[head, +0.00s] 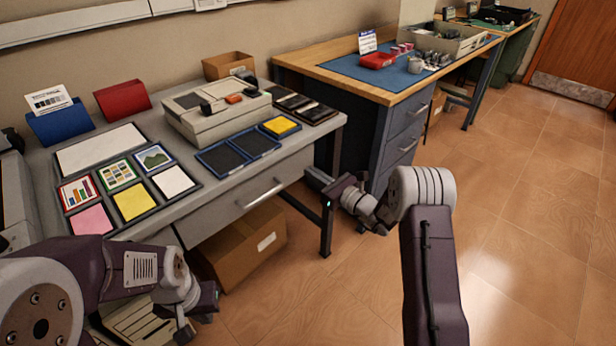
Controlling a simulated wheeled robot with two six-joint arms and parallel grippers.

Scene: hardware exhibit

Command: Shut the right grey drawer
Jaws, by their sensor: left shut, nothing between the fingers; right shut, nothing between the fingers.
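The right grey drawer (232,211) sits under the top of the grey desk, with a silver bar handle (263,194) on its front. Its front looks close to flush under the desk edge; I cannot tell whether a small gap remains. My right gripper (318,180) is shut and empty, close to the desk's right front leg, to the right of the handle; I cannot tell whether it touches anything. My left gripper (207,298) is shut and empty, low at the lower left, below the desk edge. The drawer's inside is not visible.
A cardboard box (240,245) is under the desk. Cards, coloured trays and a beige case (215,120) cover the desktop. A wooden-topped workbench (400,93) with dark blue drawers stands behind my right gripper. The tiled floor (530,200) at right is clear.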

